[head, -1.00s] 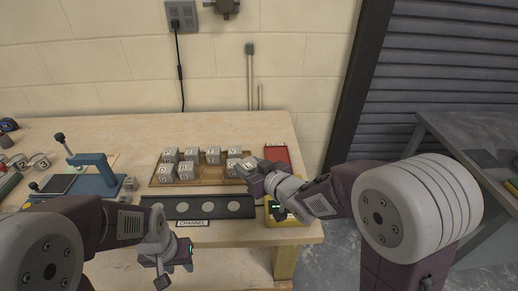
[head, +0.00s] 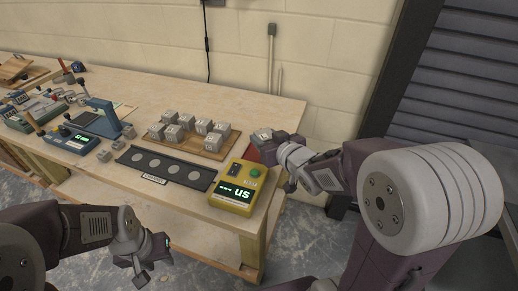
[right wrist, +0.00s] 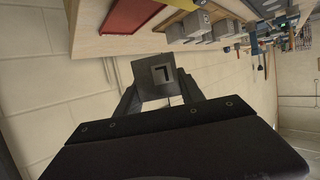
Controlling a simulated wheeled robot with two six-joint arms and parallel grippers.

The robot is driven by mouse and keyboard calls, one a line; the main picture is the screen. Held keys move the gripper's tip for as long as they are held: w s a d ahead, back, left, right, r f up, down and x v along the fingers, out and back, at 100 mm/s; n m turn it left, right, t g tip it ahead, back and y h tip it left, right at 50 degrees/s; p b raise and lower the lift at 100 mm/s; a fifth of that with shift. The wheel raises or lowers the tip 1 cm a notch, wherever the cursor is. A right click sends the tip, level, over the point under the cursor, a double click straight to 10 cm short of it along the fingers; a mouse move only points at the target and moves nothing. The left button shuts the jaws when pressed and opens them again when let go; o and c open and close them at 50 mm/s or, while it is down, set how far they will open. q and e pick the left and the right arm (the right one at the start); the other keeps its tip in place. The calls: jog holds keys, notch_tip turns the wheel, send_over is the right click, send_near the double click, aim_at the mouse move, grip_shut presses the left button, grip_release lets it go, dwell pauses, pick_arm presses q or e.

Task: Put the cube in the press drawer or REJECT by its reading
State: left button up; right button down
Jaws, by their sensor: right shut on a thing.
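My right gripper (head: 272,140) is shut on a grey cube (head: 262,134) and holds it up near the table's right end. In the right wrist view the cube (right wrist: 162,76) sits between the fingers, with a dark L-like mark on its face. A yellow reader (head: 234,197) with a green button shows a lit display ending in "us". A red tray (head: 253,154) lies behind it, partly hidden by my right arm; it also shows in the right wrist view (right wrist: 132,12). A blue press (head: 102,118) stands at left. My left gripper (head: 148,262) hangs before the table; its jaw opening is unclear.
A wooden tray (head: 214,153) holds several lettered cubes. In front of it lies a dark strip (head: 196,176) with several round spots, labelled CHANNEL. Blue-green devices (head: 68,142) and small grey blocks stand to the left. A wall is behind the table.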

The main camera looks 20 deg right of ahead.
jog(key=shift+w+d+f, duration=0.15)
jog(key=shift+w+f, duration=0.05)
jog(key=shift+w, duration=0.05)
jog(key=w+f, duration=0.2)
jog(key=w, duration=0.1)
jog(key=w+d+f+b, duration=0.1)
jog(key=w+f, duration=0.1)
jog(key=w, duration=0.1)
jog(key=w+f, duration=0.2)
jog(key=w, duration=0.2)
jog(key=shift+d+f+b, duration=0.1)
jog(key=shift+d+b, duration=0.15)
jog(key=shift+b, duration=0.05)
jog(key=shift+w+d+f, duration=0.15)
jog(key=shift+w+f, duration=0.05)
jog(key=shift+w, duration=0.2)
notch_tip(320, 180, down, 4)
jog(key=shift+f+b, duration=0.1)
jog(key=shift+b, duration=0.55)
